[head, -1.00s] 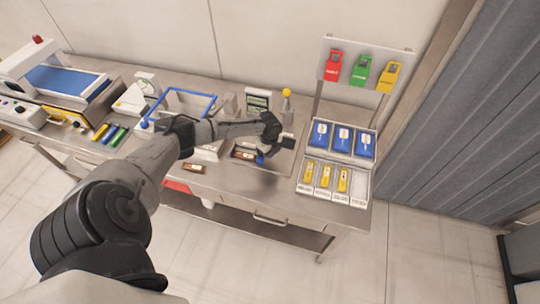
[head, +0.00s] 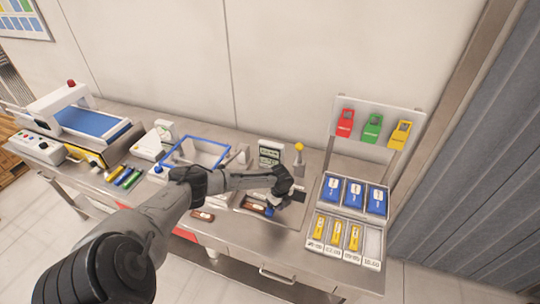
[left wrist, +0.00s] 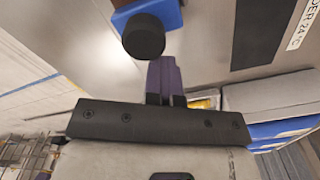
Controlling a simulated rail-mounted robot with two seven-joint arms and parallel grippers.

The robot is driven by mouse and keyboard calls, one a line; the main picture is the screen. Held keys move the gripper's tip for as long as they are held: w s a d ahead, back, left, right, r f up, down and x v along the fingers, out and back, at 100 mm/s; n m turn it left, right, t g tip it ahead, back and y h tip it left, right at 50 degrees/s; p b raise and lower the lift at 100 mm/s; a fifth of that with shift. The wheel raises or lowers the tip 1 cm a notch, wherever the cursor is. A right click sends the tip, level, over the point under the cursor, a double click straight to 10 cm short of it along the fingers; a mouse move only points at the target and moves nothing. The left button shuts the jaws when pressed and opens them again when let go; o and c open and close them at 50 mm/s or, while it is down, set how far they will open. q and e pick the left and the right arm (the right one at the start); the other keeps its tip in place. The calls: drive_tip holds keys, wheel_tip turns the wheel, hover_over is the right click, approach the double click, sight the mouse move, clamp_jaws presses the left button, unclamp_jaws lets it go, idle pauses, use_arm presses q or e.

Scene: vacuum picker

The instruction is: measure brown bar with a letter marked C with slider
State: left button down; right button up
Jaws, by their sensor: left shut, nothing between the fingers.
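A brown bar (head: 256,207) with a pale label lies on the measuring station at the table's front, beside the blue slider (head: 269,212). A second brown bar (head: 202,215) lies on the table to its left. The letters are too small to read. My right gripper is not in view.
A display unit (head: 270,153) and a post with a yellow ball (head: 299,152) stand behind my gripper. A tray of blue and yellow packets (head: 346,215) is to the right. A blue-rimmed box (head: 205,140) and a conveyor machine (head: 82,120) are to the left.

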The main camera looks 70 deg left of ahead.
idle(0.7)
use_arm(q)
drive_tip(key=shift+w+d, duration=0.1)
drive_tip(key=shift+w, duration=0.1)
drive_tip(key=shift+w+d, duration=0.4)
wheel_tip(320, 180, up, 8)
drive_tip(key=p, duration=0.7)
idle(0.7)
